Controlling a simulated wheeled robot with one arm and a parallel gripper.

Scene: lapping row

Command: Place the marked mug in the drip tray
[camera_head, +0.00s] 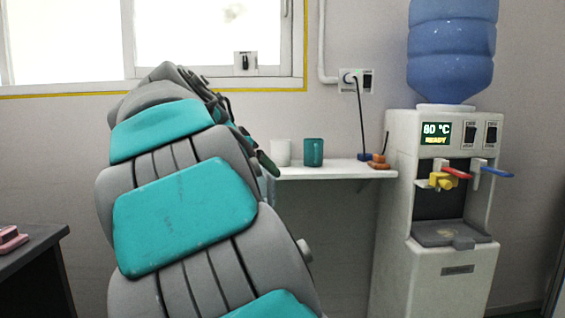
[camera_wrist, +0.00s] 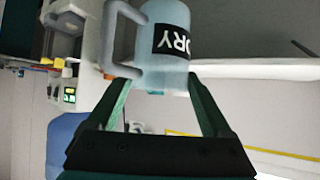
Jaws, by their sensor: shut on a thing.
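In the wrist view my gripper (camera_wrist: 158,78) is shut on a pale blue mug (camera_wrist: 165,15) with a black label reading "DRY" and a handle on the left. That picture is upside down. In the head view a pale mug (camera_head: 280,152) and a teal mug (camera_head: 313,152) show at the shelf, beside my arm's end. I cannot tell for sure which is the held one. My fingers are mostly hidden behind my arm there. The grey drip tray (camera_head: 452,233) is at the bottom of the dispenser's recess and looks empty.
The water dispenser (camera_head: 388,220) stands right of the white shelf (camera_head: 335,170), its display reading 80 °C READY. Red, blue and yellow taps overhang the tray. A dark cable (camera_head: 360,115) and small orange and blue items (camera_head: 379,161) are at the shelf's right end.

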